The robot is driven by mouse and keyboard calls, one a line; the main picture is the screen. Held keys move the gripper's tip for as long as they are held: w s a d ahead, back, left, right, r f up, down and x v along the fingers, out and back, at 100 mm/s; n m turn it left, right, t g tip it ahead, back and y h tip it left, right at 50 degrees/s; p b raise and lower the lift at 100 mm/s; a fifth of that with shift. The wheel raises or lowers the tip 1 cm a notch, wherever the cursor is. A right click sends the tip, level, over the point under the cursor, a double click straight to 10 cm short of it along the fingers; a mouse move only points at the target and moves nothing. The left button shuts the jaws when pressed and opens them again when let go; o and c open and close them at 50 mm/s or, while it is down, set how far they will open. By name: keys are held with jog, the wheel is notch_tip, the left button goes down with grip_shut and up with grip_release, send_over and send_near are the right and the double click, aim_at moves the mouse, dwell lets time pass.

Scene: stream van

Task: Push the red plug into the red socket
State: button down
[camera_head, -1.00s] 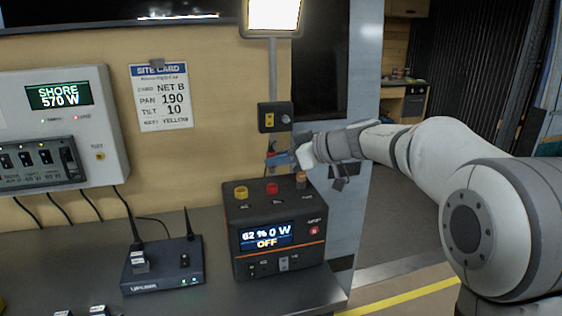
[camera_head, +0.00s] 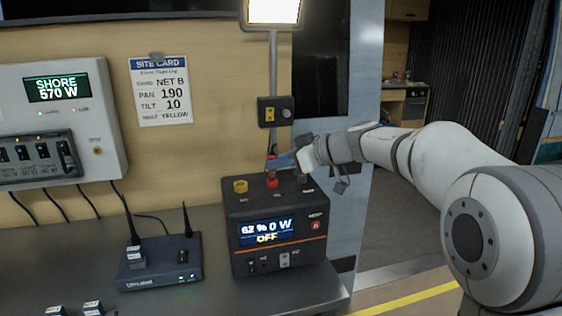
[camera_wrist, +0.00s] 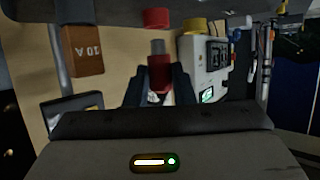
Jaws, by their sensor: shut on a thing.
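My gripper (camera_head: 276,162) is shut on the red plug, above the top of the dark power box (camera_head: 278,222). In the wrist view the red plug (camera_wrist: 160,73) sits between the two dark fingers, with its grey tip pointing at the red socket (camera_wrist: 157,18). A small gap shows between tip and socket there. In the head view the red socket (camera_head: 272,184) is on the box top, just below the fingers. The plug is small and partly hidden by the fingers in that view.
A yellow socket (camera_head: 240,187) stands left of the red one. A black wall box (camera_head: 274,111) and a lamp post (camera_head: 273,60) are behind my gripper. A router with antennas (camera_head: 160,262) stands to the left on the counter. An orange-brown block marked 10 A (camera_wrist: 82,50) shows in the wrist view.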

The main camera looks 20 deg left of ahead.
jog(key=shift+f+b, duration=1.25)
jog(key=shift+b, duration=0.65)
jog(key=c, duration=1.1)
grip_release()
jog(key=shift+c, duration=0.2)
jog(key=v, duration=0.6)
jog(key=shift+d+r, duration=0.25)
jog(key=shift+d, duration=0.05)
jog(key=shift+s+d+r, duration=0.2)
jog(key=shift+d, duration=0.35)
jog(key=s+d+f+m+h+p, duration=0.2)
jog(key=s+d+m+h+p, duration=0.4)
jog(key=s+d+p, duration=0.3)
jog(key=s+d+f+m+h+p, duration=0.3)
jog(key=s+d+m+h+p, duration=0.4)
jog(key=s+d, duration=0.9)
jog(key=s+m+p, duration=0.1)
jog(key=m+p, duration=0.1)
jog(key=shift+s+d+m, duration=0.25)
jog(key=shift+d+m, duration=0.05)
jog(key=shift+d, duration=0.05)
jog(key=shift+s+d+f, duration=0.1)
jog(key=shift+c, duration=0.2)
